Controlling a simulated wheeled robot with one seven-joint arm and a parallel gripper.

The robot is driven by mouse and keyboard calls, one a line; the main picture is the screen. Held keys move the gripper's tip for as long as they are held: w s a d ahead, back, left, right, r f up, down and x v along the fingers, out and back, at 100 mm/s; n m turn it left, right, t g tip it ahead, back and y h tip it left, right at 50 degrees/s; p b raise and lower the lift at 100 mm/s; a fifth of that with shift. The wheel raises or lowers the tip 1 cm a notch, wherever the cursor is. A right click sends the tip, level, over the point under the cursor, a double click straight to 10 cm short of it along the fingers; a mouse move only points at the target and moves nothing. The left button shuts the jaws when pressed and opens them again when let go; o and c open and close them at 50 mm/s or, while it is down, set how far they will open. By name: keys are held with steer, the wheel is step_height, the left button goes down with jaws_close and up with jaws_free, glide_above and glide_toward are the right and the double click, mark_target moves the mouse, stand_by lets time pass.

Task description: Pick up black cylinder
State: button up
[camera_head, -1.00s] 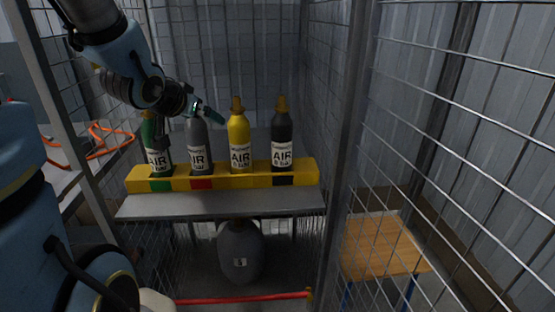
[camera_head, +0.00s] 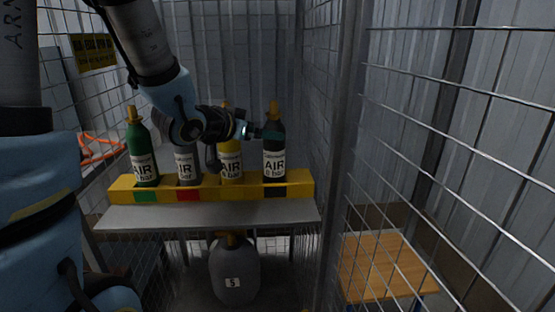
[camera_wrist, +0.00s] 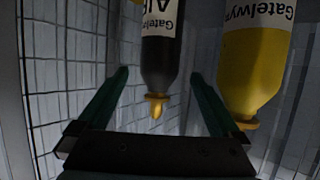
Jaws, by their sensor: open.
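The black cylinder (camera_head: 274,165), with a gold valve top and a white "AIR" label, stands upright at the right end of the yellow rack (camera_head: 225,190). My gripper (camera_head: 268,133) is at the upper part of this cylinder, coming from the left. In the wrist view the black cylinder (camera_wrist: 160,60) appears upside down, its valve pointing toward the palm. The open teal fingers (camera_wrist: 160,78) lie to either side of it in the picture. I cannot tell whether either finger touches it.
A yellow cylinder (camera_head: 231,165) stands left of the black one, partly behind my wrist. A grey cylinder (camera_head: 187,168) and a green cylinder (camera_head: 142,155) stand further left. Wire mesh closes the right side. A grey tank (camera_head: 233,272) sits under the shelf (camera_head: 210,214).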

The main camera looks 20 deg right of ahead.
steer(key=x, duration=0.9)
steer(key=shift+d, duration=0.15)
jaws_close()
stand_by(0.6)
